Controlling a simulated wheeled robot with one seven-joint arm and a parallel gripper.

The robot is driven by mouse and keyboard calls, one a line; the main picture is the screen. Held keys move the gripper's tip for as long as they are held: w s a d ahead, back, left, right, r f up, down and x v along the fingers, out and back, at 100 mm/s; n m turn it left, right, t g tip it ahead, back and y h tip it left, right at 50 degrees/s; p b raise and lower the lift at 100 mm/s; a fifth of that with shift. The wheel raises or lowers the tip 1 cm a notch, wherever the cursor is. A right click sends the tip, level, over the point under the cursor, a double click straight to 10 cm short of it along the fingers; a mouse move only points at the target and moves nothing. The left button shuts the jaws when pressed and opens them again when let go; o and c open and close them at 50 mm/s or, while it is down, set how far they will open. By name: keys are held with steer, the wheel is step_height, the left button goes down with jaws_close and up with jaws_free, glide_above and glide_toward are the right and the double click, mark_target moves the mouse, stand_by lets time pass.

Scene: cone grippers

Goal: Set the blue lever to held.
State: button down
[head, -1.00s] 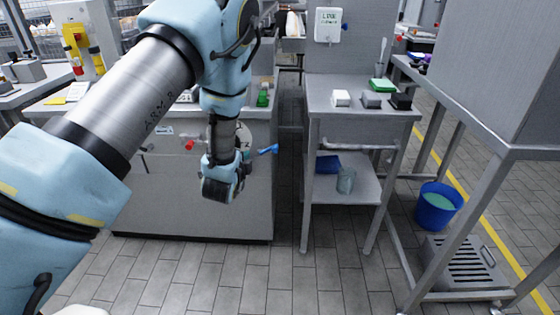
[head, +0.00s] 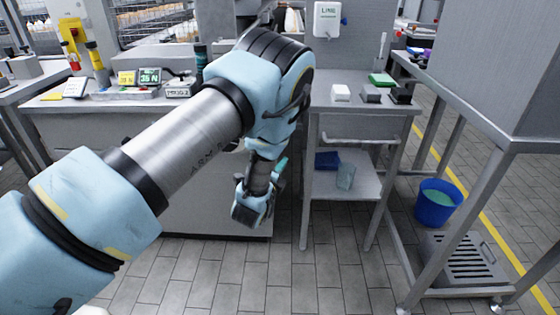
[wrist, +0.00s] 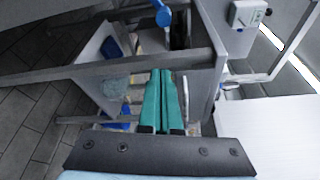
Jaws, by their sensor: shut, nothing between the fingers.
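The blue lever (wrist: 162,14) shows at the top edge of the wrist view, with its rounded end pointing down in the picture. It lies beyond my fingertips, with a visible gap between them. In the head view my arm hides the lever. My gripper (wrist: 166,72) has its two teal fingers together, with nothing between them. In the head view my gripper (head: 281,166) is in front of the steel cabinet's right side, near the gap before the shelved table. I cannot read the lever's setting.
The shelved steel table (head: 345,107) stands just right of my gripper, with a blue item (head: 327,160) and a clear container (head: 346,176) on its lower shelf. A blue bucket (head: 437,205) is farther right. The tiled floor in front is clear.

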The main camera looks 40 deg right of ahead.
steer(key=r+x, duration=0.1)
steer(key=x, duration=0.7)
steer(key=shift+w+a+p, duration=1.05)
steer(key=shift+w+a, duration=0.3)
steer(key=shift+a, duration=0.05)
